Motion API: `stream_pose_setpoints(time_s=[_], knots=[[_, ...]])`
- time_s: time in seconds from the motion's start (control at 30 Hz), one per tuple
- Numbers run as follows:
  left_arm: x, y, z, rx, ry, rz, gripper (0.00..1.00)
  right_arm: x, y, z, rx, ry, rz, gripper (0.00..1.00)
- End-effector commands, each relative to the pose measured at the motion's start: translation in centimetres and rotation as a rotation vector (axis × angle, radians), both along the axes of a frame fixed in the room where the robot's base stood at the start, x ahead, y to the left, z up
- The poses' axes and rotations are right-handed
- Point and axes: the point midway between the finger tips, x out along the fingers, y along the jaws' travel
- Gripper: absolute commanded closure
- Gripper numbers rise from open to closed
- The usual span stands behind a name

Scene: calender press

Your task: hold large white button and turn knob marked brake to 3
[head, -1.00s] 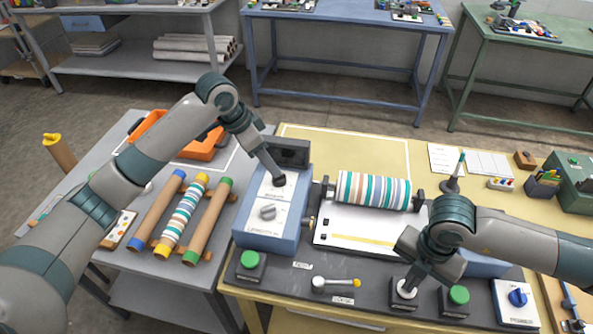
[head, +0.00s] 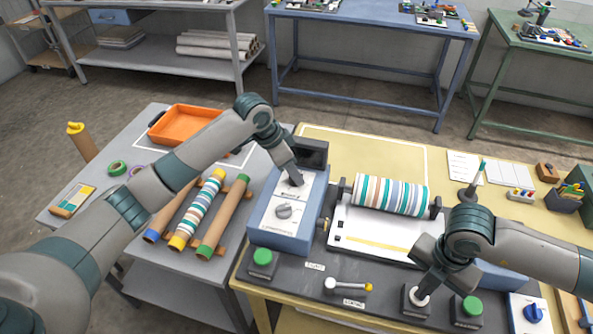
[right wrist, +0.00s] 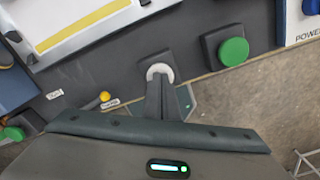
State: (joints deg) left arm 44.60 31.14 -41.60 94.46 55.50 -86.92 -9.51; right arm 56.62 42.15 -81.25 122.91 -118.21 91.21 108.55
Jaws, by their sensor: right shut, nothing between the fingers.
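The large white button (head: 419,296) sits in a dark square housing at the front of the dark panel. My right gripper (head: 424,290) is shut with its fingertips on the button and partly covers it. The right wrist view shows the button's white rim (right wrist: 160,69) around the fingertips. The blue control box (head: 281,239) has a white top plate with a grey lower knob (head: 284,211). My left gripper (head: 297,180) points down at the upper part of this plate and hides whatever knob is there. Its jaw state and the small markings are not readable.
Green buttons (head: 263,257) and (head: 469,310) flank the panel front. A yellow-tipped lever (head: 348,286) lies between them, and a blue power knob (head: 533,313) is at the right. A striped roll (head: 390,194) lies behind the panel. Cardboard tubes (head: 224,218) lie on the left table.

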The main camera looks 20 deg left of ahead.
Motion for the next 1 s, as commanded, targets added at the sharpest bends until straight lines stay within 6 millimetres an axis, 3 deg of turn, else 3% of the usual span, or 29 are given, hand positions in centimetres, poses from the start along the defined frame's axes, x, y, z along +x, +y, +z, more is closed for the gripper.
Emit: stream_pose_setpoints(time_s=[0.47,1.0], knots=[[0.04,-0.01,-0.03,0.0,0.002,-0.06,0.91,-0.54,0.01,-0.55,-0.002,0.014,0.003,1.0],[0.38,0.08,0.0,-0.001,0.0,-0.451,0.91,-0.52,0.02,-0.56,-0.001,0.014,0.003,1.0]])
